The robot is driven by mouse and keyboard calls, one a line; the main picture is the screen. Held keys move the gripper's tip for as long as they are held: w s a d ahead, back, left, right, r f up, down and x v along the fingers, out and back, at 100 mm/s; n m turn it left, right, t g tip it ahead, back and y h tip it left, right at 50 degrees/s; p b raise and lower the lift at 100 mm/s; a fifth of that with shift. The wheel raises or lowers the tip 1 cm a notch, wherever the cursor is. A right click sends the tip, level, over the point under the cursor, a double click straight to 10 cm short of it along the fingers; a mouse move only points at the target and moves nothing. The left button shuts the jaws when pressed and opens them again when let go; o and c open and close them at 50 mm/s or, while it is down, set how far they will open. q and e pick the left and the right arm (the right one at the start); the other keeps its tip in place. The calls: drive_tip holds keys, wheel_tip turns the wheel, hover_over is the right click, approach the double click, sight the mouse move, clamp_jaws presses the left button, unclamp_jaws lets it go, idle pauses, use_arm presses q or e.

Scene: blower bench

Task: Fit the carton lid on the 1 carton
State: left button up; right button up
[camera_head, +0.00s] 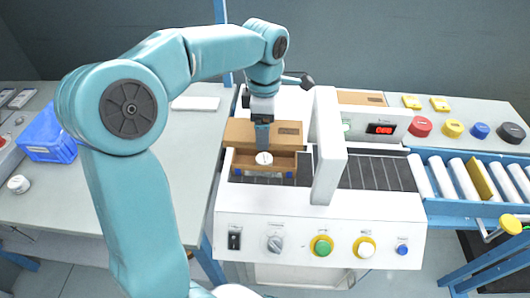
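The open brown carton (284,161) sits at the left end of the dark conveyor on the white machine. A small white round item with a dark mark (264,158) shows inside it. The brown carton lid (289,132) is over the rear part of the carton, slightly askew, leaving the front uncovered. My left gripper (263,143) points straight down at the middle of the lid; its fingers look close together on the lid, though the contact is partly hidden. My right gripper is not in view.
The machine's white upright arch (329,145) stands just right of the carton. A roller conveyor (463,180) continues to the right. Another brown box (361,98) lies behind the arch. A blue bin (47,137) and a white roll (18,184) are on the left table.

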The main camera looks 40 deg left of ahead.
sight(264, 158)
use_arm(q)
wheel_tip(264, 158, down, 8)
drive_tip(key=shift+w+f+b, duration=0.1)
drive_tip(key=shift+b, duration=0.3)
drive_tip(key=shift+f, duration=0.25)
drive_tip(key=o, duration=0.8)
drive_tip(key=shift+r, duration=0.6)
wheel_tip(264, 158, up, 12)
drive_tip(key=shift+f+p, duration=0.2)
drive_tip(key=shift+p, duration=0.75)
